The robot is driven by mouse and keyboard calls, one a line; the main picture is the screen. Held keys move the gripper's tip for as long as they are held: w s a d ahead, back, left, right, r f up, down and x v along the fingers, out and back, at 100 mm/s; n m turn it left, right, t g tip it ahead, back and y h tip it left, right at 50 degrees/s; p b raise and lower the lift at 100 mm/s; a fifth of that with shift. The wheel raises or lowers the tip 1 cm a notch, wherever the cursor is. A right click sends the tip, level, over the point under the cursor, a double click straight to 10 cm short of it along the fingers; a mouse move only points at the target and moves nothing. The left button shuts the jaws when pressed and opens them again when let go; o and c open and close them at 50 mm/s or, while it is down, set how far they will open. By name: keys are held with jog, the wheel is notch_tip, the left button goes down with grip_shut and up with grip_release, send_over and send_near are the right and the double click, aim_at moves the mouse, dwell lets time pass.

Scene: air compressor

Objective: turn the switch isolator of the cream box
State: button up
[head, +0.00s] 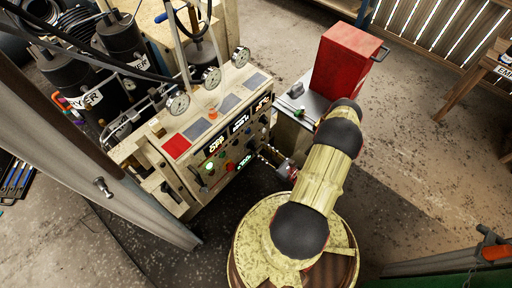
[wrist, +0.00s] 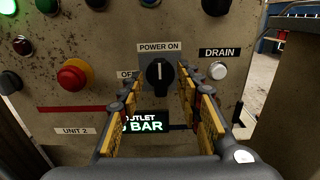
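The cream box (head: 172,170) stands left of my arm in the head view; its worn front panel (wrist: 112,48) fills much of the wrist view. The switch isolator (wrist: 159,75) is a black rotary knob on a dark plate, its white mark pointing up toward the "POWER ON" label (wrist: 159,47). An "OFF" label at its left is partly covered by a finger. My gripper (wrist: 160,84) is open, one finger on each side of the knob, with visible gaps. In the head view my gripper (head: 273,157) is at the panel, and the switch is hidden or too small to make out.
A red emergency-style button (wrist: 75,75) is left of the switch and a white "DRAIN" button (wrist: 217,71) is right. A lit green display (wrist: 143,123) sits below. A red box (head: 343,62) stands on a grey cabinet behind my arm. Open floor lies to the right.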

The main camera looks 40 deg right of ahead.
aim_at(255, 146)
jog(key=shift+w+a+b, duration=0.2)
jog(key=shift+w+b, duration=0.25)
jog(key=shift+w, duration=1.9)
jog(key=shift+c, duration=1.2)
grip_shut()
